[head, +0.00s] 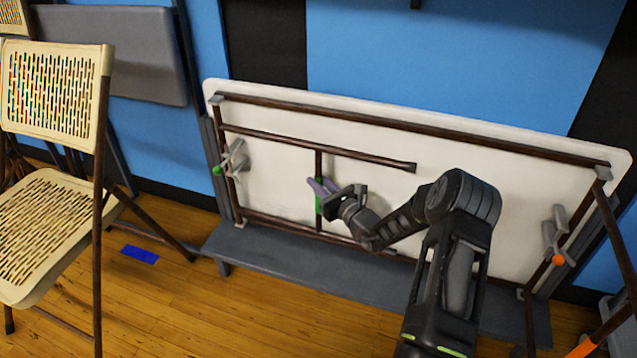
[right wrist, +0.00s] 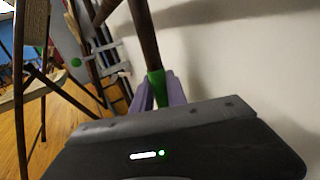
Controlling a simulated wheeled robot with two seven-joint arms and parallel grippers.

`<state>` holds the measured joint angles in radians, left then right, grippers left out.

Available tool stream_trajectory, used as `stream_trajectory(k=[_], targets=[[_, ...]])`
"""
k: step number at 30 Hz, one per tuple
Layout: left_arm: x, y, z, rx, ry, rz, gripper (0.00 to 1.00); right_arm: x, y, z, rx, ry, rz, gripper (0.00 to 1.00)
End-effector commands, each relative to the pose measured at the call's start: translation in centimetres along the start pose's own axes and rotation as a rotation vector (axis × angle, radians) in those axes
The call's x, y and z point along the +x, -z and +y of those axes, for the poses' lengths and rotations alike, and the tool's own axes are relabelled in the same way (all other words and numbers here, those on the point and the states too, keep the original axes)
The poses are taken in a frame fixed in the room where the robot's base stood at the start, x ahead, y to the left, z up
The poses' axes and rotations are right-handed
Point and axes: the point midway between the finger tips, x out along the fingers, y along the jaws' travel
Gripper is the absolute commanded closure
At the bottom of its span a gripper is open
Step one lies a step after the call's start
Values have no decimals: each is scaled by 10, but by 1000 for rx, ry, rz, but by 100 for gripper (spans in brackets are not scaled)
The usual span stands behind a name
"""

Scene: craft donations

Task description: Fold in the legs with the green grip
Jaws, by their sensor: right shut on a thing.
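A folding table stands on its long edge against the wall, its white underside (head: 440,205) facing me. The legs with the green grip (head: 319,203) are the left pair; their brown bars (head: 300,141) run along the underside toward its middle. I cannot tell whether they lie fully flat. My right gripper (head: 322,191) is shut on the green grip at the crossbar. In the right wrist view its purple fingers (right wrist: 157,92) sit on both sides of the green grip (right wrist: 155,84). A grey brace with a green knob (head: 217,170) is at the left end. My left gripper is not in view.
The table rests on a low grey ledge (head: 290,268). The other legs (head: 617,240), with an orange grip (head: 584,347), stick out at the right, by a brace with an orange knob (head: 558,260). A beige folding chair (head: 55,95) stands left. Blue tape (head: 140,254) marks open wooden floor.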

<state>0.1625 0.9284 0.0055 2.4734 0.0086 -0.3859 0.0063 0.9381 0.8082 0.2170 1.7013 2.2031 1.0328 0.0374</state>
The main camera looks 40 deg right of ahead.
Motion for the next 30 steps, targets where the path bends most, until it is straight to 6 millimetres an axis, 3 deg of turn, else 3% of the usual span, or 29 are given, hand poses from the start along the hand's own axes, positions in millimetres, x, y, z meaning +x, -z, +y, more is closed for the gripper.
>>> stream_trajectory(k=[26, 30], targets=[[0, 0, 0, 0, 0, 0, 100, 0, 0, 0, 0, 0, 0, 100], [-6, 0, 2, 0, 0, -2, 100, -5, -2, -13, -1, 15, 1, 100]])
